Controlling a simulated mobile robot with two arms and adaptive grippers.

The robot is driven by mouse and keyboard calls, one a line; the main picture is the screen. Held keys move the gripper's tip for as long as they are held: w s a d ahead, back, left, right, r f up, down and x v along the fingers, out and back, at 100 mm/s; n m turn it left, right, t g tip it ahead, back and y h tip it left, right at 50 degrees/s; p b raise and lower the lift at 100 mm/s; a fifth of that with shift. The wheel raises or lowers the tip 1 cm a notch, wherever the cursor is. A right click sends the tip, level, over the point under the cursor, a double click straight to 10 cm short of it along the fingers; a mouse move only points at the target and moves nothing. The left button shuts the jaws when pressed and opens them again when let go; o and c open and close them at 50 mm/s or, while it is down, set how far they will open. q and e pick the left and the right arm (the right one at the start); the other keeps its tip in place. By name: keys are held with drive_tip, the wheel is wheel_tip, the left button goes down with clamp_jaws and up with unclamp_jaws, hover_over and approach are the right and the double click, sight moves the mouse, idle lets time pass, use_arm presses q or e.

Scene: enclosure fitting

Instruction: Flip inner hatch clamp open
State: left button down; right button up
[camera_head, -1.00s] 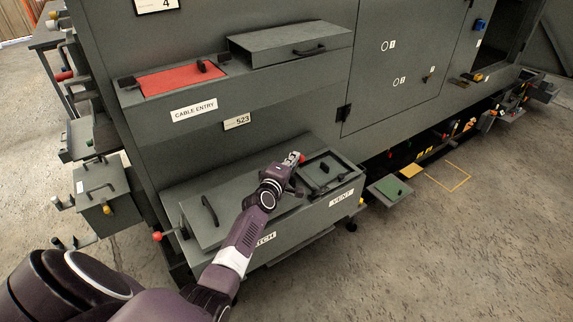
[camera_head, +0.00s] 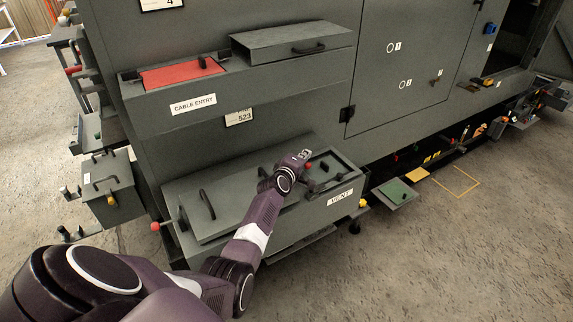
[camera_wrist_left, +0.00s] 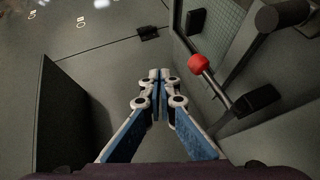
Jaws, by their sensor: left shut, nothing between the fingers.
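My left gripper (camera_head: 303,156) is above the front box, near the seam between the hatch lid (camera_head: 235,205) and the vent recess. In the left wrist view its fingers (camera_wrist_left: 158,80) are together with nothing between them. The inner clamp shows there as a lever with a red knob (camera_wrist_left: 199,64) and a rod running to a black block (camera_wrist_left: 258,100). The knob lies to the right of the fingertips, apart from them. In the head view the red knob (camera_head: 309,166) is just beside the gripper; the rest of that clamp is mostly hidden. The hatch lid lies closed.
Another red-knobbed lever (camera_head: 155,226) stands at the hatch's left end. The lid has a black handle (camera_head: 207,205). The vent label (camera_head: 340,196) is on the box front. A cable entry shelf with a red panel (camera_head: 180,74) is above. A dark panel (camera_wrist_left: 70,115) rises left of the fingers.

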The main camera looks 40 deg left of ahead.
sight(308, 163)
use_arm(q)
drive_tip(key=shift+w+d+f+b, duration=0.25)
drive_tip(key=shift+w+f+b, duration=0.5)
drive_tip(key=shift+f+b, duration=0.2)
drive_tip(key=shift+f, duration=0.1)
drive_tip(key=r+p, duration=0.2)
drive_tip(key=r, duration=0.1)
drive_tip(key=r+p, duration=0.1)
drive_tip(key=shift+w+a+r+p, duration=0.15)
drive_tip(key=shift+a+r+p, duration=0.1)
drive_tip(key=shift+a+p, duration=0.1)
drive_tip(key=s+d+r+p, duration=0.2)
drive_tip(key=s+d+r, duration=0.1)
drive_tip(key=r, duration=0.4)
drive_tip(key=shift+d+r, duration=0.35)
drive_tip(key=shift+d, duration=0.55)
drive_tip(key=shift+w, duration=0.1)
